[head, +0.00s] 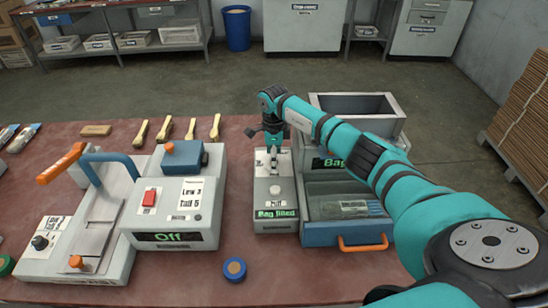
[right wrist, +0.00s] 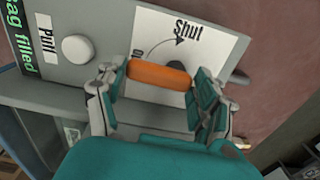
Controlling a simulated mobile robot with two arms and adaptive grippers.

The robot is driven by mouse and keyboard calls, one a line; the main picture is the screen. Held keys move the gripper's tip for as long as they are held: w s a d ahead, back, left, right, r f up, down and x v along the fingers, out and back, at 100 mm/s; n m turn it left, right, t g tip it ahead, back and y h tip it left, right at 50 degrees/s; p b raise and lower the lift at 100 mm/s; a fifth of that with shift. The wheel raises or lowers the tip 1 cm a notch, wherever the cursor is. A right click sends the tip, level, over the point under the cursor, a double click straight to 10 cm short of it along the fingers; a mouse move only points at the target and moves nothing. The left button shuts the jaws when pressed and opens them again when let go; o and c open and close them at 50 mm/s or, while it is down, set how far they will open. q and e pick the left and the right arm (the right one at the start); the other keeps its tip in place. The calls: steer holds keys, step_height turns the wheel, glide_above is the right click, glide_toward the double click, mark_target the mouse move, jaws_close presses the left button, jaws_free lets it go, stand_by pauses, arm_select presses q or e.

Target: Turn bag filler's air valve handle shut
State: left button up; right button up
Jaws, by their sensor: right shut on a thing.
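The bag filler's control box (head: 274,192) stands right of the table's middle, with a green "Bag filled" display (head: 276,213). My right gripper (head: 273,160) reaches down to its top from the right. In the right wrist view the orange air valve handle (right wrist: 158,74) lies crosswise between the fingers of the same gripper (right wrist: 160,84), which is shut on it. A white label (right wrist: 190,35) behind it reads "Shut" at the end of a curved arrow. The other word is mostly hidden by a finger. The handle itself is hidden in the head view. My left gripper is not in view.
A bin (head: 330,230) with an orange handle and a hopper (head: 352,103) adjoin the control box. A press (head: 170,215) showing "Off" stands to the left. A tape roll (head: 234,269) lies in front.

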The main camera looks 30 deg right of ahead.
steer(key=m, duration=0.1)
steer(key=m+b, duration=0.1)
steer(key=m, duration=0.2)
steer(key=shift+w+a+b, duration=0.2)
steer(key=shift+w+b, duration=0.1)
steer(key=shift+b, duration=0.05)
steer(key=m, duration=0.3)
steer(key=m+b, duration=0.1)
steer(key=m, duration=0.1)
steer(key=shift+w+a, duration=0.15)
steer(key=shift+w, duration=0.2)
steer(key=m, duration=0.3)
steer(key=shift+w+m, duration=0.3)
steer(key=shift+w, duration=0.05)
steer(key=m, duration=0.4)
steer(key=shift+w+m, duration=0.35)
steer(key=shift+m, duration=0.05)
steer(key=o, duration=1.2)
steer(key=shift+r, duration=0.1)
step_height(320, 180, up, 12)
